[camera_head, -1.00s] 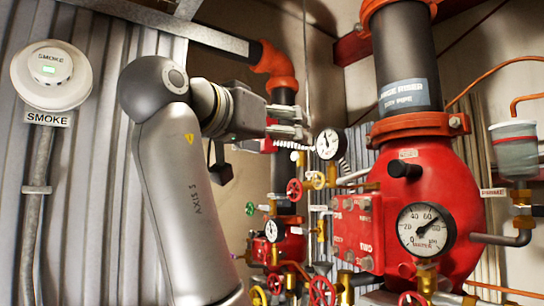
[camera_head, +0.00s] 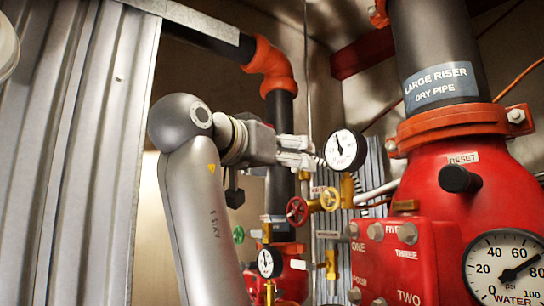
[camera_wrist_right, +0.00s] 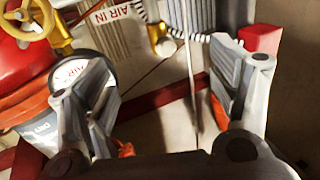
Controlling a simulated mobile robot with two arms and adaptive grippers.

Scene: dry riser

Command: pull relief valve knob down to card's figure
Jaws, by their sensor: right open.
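My right gripper (camera_head: 305,151) points right, its two fingers apart, just left of a small white dial gauge (camera_head: 345,150). I cannot tell whether they touch. In the right wrist view the gripper (camera_wrist_right: 165,100) is open, with nothing between its fingers; the gauge's edge (camera_wrist_right: 72,72) shows behind the left finger. Below the gauge are a yellow handwheel (camera_head: 330,199) and a red handwheel (camera_head: 297,211). A black knob (camera_head: 460,180) under a RESET label is on the large red riser valve. No visible label reads relief, and I see no readable card. My left gripper is out of view.
The large red valve (camera_head: 440,215) and its WATER gauge (camera_head: 508,268) fill the right. A red numbered box (camera_head: 380,262) stands before it. A thinner black pipe (camera_head: 280,115) rises behind my gripper. Corrugated wall panels (camera_head: 70,150) stand at left. An AIR IN label (camera_wrist_right: 108,16) hangs nearby.

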